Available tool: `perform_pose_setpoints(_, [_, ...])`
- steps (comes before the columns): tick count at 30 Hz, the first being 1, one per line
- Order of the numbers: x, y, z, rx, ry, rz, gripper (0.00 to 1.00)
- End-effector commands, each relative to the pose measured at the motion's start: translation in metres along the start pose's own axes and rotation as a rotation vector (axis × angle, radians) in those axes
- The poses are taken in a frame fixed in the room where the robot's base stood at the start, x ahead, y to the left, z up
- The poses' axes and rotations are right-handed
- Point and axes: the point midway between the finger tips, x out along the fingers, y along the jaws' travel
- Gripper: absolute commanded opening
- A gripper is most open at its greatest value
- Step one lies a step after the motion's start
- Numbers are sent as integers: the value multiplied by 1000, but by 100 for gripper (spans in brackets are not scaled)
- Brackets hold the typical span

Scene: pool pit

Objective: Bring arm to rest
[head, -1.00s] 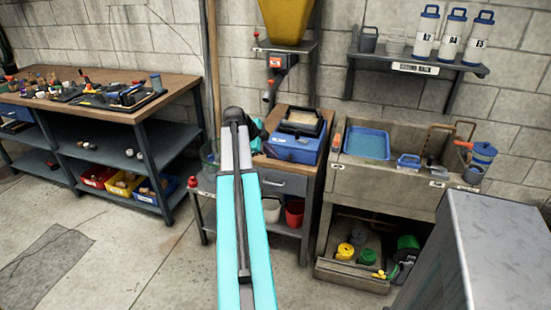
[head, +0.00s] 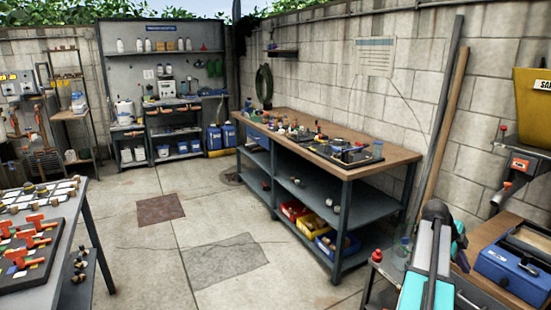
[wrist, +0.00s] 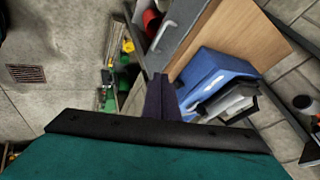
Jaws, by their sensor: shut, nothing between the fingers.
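My arm reaches out at the lower right of the head view. Its turquoise link ends in a dark joint, and a teal part shows just behind it. My gripper (wrist: 162,97) shows in the wrist view, with its dark fingers together and nothing between them. It points down beside a blue case (wrist: 213,72) on a wooden-topped drawer unit (wrist: 232,32). I cannot tell whether the fingers touch the case. In the head view the fingers are hidden behind the arm.
A long workbench (head: 388,155) with cluttered top stands along the wall. A grey table (head: 60,225) with orange-handled items is at left. A yellow hopper (head: 532,95) hangs at right. The blue case (head: 515,268) is close to my arm. The middle floor (head: 190,235) is clear.

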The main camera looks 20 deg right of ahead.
Motion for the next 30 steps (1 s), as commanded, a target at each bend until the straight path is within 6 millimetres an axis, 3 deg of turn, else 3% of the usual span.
perform_pose_setpoints(1, [-1,7,24,-32,-9,1,0])
perform_pose_setpoints(8, [-1,58,120,-177,-37,16,0])
perform_pose_setpoints(15, [0,135,212,-331,-72,44,0])
perform_pose_setpoints(24, [2,255,301,-562,-119,85,0])
perform_pose_setpoints(30, [6,342,340,-758,-149,115,0])
